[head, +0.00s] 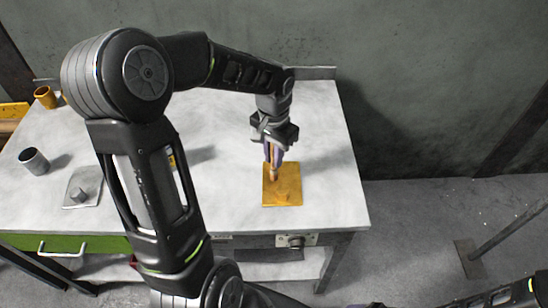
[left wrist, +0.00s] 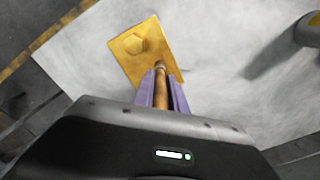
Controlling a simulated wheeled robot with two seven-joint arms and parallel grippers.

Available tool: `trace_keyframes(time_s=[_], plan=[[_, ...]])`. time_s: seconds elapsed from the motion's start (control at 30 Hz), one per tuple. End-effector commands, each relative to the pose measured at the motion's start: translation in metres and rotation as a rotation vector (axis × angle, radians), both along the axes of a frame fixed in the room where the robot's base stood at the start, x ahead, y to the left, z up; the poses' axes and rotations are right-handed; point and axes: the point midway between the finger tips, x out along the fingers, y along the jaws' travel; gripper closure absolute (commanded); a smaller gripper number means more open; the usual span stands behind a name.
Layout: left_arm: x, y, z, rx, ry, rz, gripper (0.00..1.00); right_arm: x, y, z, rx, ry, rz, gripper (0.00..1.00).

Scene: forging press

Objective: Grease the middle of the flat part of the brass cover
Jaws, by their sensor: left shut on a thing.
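The brass cover (head: 291,180) is a flat yellow plate lying on the table near its front right. In the left wrist view the brass cover (left wrist: 150,30) shows a raised hexagonal boss (left wrist: 134,44) toward one end. My left gripper (head: 274,156) points down over the cover, shut on a slim brown-handled tool, likely a grease brush (left wrist: 161,90). The brush's tip is low over the flat part beside the boss; I cannot tell whether it touches. My right gripper is not in view.
On the pale table (head: 235,195) are a steel plate with a boss (head: 82,188), a grey cup (head: 33,160) and a brass-coloured cup (head: 45,96). A yellow object is partly hidden behind my left arm. The table's right edge is near the cover. A wall stands behind.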

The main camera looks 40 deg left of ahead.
Motion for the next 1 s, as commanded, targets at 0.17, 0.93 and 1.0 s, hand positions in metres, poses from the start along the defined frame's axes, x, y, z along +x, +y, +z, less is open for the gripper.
trace_keyframes(time_s=[0.17, 0.93, 1.0], plan=[[0.0, 0.0, 0.0, 0.0, 0.0, 0.0, 1.0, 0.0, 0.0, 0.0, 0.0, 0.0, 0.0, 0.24], [-0.016, -0.011, -0.002, -0.001, 0.004, 0.0, 1.0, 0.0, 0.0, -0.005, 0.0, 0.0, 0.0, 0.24], [-0.016, -0.011, -0.003, -0.001, 0.004, 0.0, 1.0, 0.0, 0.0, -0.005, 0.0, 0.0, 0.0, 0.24]])
